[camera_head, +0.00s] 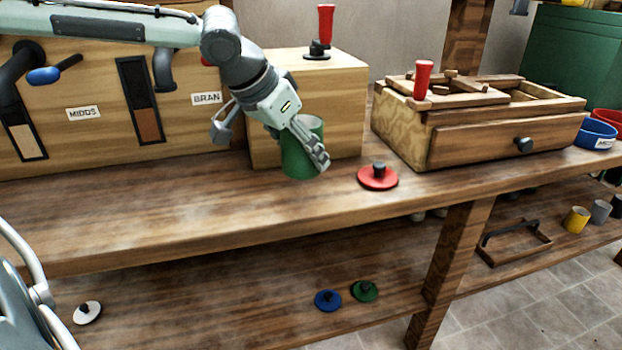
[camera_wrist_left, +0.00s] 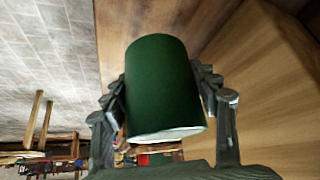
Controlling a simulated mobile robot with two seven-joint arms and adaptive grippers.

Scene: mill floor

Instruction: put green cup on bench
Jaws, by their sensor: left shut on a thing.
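The green cup (camera_head: 297,160) is upright at the bench (camera_head: 200,205), in front of a wooden box. My left gripper (camera_head: 312,150) is shut on it, with fingers on the cup's sides. In the left wrist view the green cup (camera_wrist_left: 163,85) sits between the two fingers (camera_wrist_left: 168,100). The cup's base is at or very near the bench top; I cannot tell whether it touches. My right gripper is not in view.
A red lid (camera_head: 378,177) lies right of the cup. A wooden box (camera_head: 345,105) stands behind it, and a drawer unit (camera_head: 480,145) is farther right. Blue (camera_head: 327,300) and green (camera_head: 365,291) lids lie on the lower shelf. The bench top at left front is clear.

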